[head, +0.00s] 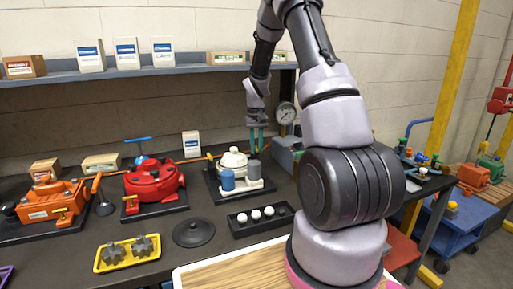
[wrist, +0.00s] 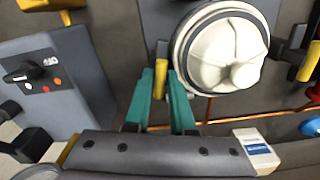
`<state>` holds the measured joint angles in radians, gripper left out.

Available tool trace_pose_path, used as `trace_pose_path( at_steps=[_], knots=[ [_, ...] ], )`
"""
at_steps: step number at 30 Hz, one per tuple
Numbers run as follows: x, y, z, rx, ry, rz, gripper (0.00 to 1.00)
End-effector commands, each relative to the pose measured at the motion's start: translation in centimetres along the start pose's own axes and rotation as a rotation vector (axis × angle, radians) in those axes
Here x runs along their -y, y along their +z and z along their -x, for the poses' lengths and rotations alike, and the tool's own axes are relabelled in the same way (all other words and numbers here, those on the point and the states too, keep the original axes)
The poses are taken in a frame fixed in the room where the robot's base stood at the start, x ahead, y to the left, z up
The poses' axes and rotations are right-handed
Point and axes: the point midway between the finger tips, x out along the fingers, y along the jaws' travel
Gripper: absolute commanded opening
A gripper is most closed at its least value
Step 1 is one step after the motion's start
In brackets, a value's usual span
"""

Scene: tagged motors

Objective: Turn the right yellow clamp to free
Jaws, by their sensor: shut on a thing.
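The white domed motor (head: 232,159) sits on a dark base plate, with a blue cylinder and a grey cylinder in front of it. It fills the upper middle of the wrist view (wrist: 226,52). The right yellow clamp (wrist: 162,52) is a short upright bar beside the motor's round rim. My gripper (wrist: 167,72) has green fingers pointing down at this side of the motor. In the head view my gripper (head: 258,148) is at the motor's right side.
A grey box with a knob and buttons (wrist: 50,80) stands close to my gripper. A pressure gauge (head: 285,113) is behind. A red motor (head: 155,182) and an orange one (head: 50,201) stand left. A black tray with white balls (head: 262,221) lies in front.

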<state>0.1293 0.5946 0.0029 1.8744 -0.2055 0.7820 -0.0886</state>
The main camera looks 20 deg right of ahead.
Motion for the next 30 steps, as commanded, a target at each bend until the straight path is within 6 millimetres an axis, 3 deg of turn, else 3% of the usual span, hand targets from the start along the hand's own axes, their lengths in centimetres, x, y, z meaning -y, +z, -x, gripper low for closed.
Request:
trace_pose_path(
  at_steps=[12, 30],
  knots=[
    [-0.03, -0.04, 0.05, -0.001, 0.000, 0.213, 0.00],
    [0.01, -0.04, 0.05, -0.001, 0.001, 0.254, 0.00]
  ],
)
